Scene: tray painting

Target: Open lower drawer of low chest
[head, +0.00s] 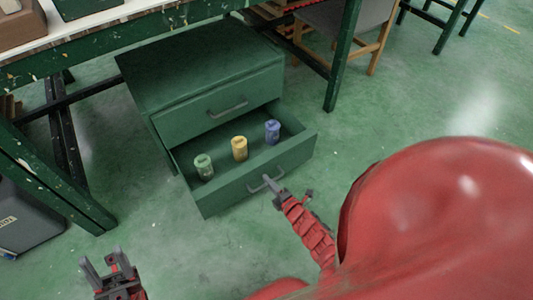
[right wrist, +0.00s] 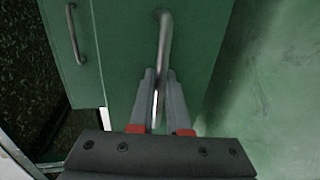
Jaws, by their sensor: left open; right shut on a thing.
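The low green chest (head: 190,65) stands on the floor under the table. Its upper drawer (head: 190,118) is closed. Its lower drawer (head: 230,182) is pulled out and shows several inches of its inside. My right gripper (head: 274,191) is shut on the lower drawer's handle (head: 262,184). In the right wrist view the fingers (right wrist: 158,100) close around the grey bar handle (right wrist: 164,45). My left gripper (head: 107,268) is open and empty, at the lower left, away from the chest.
In the open drawer stand a pale green canister (head: 203,168), a yellow canister (head: 239,149) and a blue canister (head: 272,132). A green table leg (head: 343,60) is right of the chest. A dark case (head: 28,215) lies at left. The floor before the drawer is clear.

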